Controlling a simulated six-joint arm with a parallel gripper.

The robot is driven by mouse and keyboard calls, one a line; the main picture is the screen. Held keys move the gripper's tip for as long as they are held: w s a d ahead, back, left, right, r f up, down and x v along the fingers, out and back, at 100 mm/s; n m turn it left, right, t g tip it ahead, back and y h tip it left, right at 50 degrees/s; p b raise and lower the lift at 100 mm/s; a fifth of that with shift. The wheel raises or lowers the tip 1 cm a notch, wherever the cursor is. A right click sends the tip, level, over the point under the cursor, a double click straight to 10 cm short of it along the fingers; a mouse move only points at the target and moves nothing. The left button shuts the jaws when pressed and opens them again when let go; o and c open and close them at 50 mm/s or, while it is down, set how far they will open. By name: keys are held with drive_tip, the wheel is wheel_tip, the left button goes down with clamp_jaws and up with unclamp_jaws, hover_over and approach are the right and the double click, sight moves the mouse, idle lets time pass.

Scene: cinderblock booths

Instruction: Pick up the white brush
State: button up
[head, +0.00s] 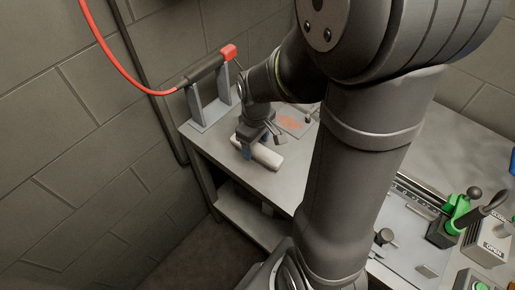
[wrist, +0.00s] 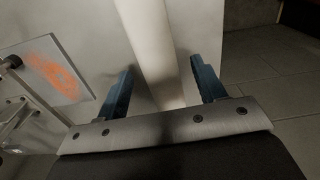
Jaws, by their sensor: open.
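The white brush (head: 262,155) lies on the grey table near its left front edge in the head view. In the wrist view the white brush (wrist: 154,45) is a long pale bar running up the picture between my two fingers. My gripper (head: 260,138) is right over the brush in the head view. In the wrist view my gripper (wrist: 165,85) is open, with one blue finger on each side of the brush and a gap to each. The lower end of the brush is hidden behind the gripper body.
A torch with a red hose (head: 205,69) rests on a grey stand (head: 212,108) at the table's back left. A plate with an orange patch (wrist: 55,68) lies left of the brush. A green toggle clamp (head: 456,212) and a control box (head: 490,243) stand at right. Block walls enclose the table.

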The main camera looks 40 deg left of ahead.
drive_tip(key=shift+f, duration=1.15)
drive_tip(key=c, duration=1.1)
drive_tip(key=shift+c, duration=0.3)
drive_tip(key=shift+r, duration=0.2)
wheel_tip(320, 180, up, 4)
drive_tip(key=shift+a+f, duration=0.1)
drive_tip(key=w+d+r, duration=0.4)
drive_tip(key=d+r, duration=0.3)
drive_tip(key=d, duration=0.3)
drive_tip(key=shift+w+d, duration=0.4)
